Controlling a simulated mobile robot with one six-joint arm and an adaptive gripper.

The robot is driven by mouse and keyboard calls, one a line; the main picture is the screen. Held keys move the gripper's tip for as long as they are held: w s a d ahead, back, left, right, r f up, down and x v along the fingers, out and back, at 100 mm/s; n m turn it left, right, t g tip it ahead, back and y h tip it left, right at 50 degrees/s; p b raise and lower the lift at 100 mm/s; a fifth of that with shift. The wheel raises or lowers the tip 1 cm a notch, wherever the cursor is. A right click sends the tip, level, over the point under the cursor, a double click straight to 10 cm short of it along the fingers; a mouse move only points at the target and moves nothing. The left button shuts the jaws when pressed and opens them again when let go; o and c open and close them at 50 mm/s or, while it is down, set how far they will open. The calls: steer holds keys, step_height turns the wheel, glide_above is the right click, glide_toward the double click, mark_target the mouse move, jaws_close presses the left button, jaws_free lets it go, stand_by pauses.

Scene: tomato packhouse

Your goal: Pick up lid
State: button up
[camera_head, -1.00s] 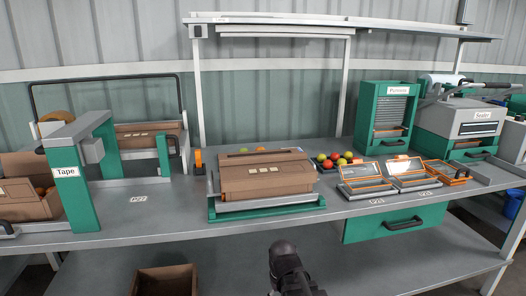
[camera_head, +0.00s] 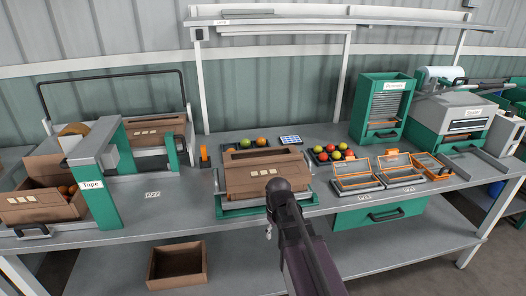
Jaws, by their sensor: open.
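I cannot tell for certain which piece is the lid. Clear orange-edged panels that look like lids stand raised over the shallow grey trays (camera_head: 360,184) at the right of the bench. A brown carton (camera_head: 262,178) with closed-looking front flaps sits in a green stand in the middle. The dark end of my arm, with my gripper (camera_head: 277,188), overlaps the carton's front right in the picture. It appears empty. The separate fingers are hard to make out, and its height above the bench is unclear.
A tape station (camera_head: 96,190) with cartons stands at left. Loose tomatoes (camera_head: 245,143) and a blue-white tray (camera_head: 290,140) lie behind the carton. A punnet dispenser (camera_head: 383,108) and a sealer (camera_head: 450,115) stand at right. An empty brown box (camera_head: 177,264) is on the lower shelf.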

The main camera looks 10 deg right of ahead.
steer(key=w+r+n+p, duration=0.2)
steer(key=w+r+p, duration=0.2)
steer(key=r+p, duration=0.7)
step_height(320, 180, up, 18)
steer(key=n+p, duration=1.2)
steer(key=p, duration=0.5)
glide_above(264, 157)
steer(key=shift+s+d+r, duration=0.1)
steer(key=shift+d, duration=0.05)
steer(key=shift+b, duration=0.35)
step_height(264, 157, down, 9)
steer(key=b, duration=0.8)
steer(key=shift+r, duration=0.2)
steer(key=shift+f, duration=0.1)
steer(key=shift+f+b, duration=2.5)
steer(key=shift+b, duration=0.25)
